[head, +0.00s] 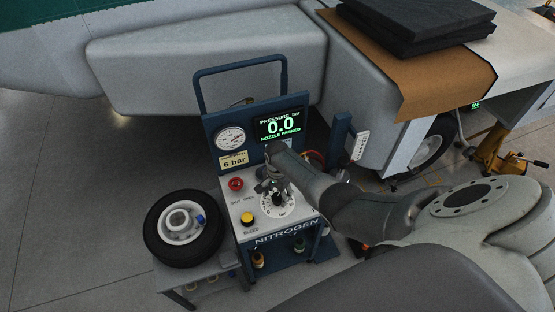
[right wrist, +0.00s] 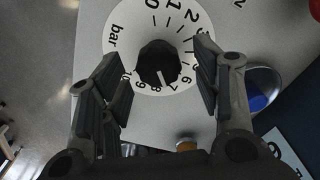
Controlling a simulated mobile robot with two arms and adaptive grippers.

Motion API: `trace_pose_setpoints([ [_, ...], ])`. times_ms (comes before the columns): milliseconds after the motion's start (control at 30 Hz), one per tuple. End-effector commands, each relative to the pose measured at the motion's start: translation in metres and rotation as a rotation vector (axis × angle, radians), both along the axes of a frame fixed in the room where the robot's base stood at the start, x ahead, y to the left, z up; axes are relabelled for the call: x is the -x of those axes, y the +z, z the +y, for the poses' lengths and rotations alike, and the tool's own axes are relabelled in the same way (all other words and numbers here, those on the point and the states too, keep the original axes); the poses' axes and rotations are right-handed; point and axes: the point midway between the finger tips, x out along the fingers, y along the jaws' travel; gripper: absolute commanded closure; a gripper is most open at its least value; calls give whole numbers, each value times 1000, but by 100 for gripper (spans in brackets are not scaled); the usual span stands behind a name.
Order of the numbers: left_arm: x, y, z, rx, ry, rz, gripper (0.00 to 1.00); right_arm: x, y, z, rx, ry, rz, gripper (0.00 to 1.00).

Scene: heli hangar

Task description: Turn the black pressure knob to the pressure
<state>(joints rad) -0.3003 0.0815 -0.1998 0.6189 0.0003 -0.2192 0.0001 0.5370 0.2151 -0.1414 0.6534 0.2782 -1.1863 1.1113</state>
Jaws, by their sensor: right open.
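The black pressure knob (head: 278,199) is on the white top panel of the blue nitrogen cart, inside a round white dial. In the right wrist view the knob (right wrist: 157,63) sits amid numbers from 0 to 10 and the word bar; its white mark points down near 7 and 8. My right gripper (head: 271,186) is over the knob and partly hides it. Its open fingers (right wrist: 161,76) flank the knob; I cannot tell whether they touch it. The display (head: 280,125) reads 0.0 bar, NOZZLE PARKED. A placard (head: 234,160) reads 6 bar. My left gripper is not in view.
A red button (head: 236,184) and a yellow bleed button (head: 247,218) are on the panel left of the dial. A round gauge (head: 230,139) is above. A wheel (head: 184,227) lies on a low stand at left.

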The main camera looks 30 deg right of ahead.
Motion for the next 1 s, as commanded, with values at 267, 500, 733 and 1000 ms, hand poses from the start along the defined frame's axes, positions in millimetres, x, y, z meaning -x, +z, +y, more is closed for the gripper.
trace_pose_setpoints([
  [267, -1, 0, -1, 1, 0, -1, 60, 1, 26, 0, 1, 0, -1, 42],
  [500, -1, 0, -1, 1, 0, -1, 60, 0, 58, -1, 1, 1, -3, 42],
  [733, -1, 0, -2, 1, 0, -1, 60, 0, 90, 0, 2, 0, -2, 42],
  [1000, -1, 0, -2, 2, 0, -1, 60, 1, 110, 0, 1, -1, 1, 42],
])
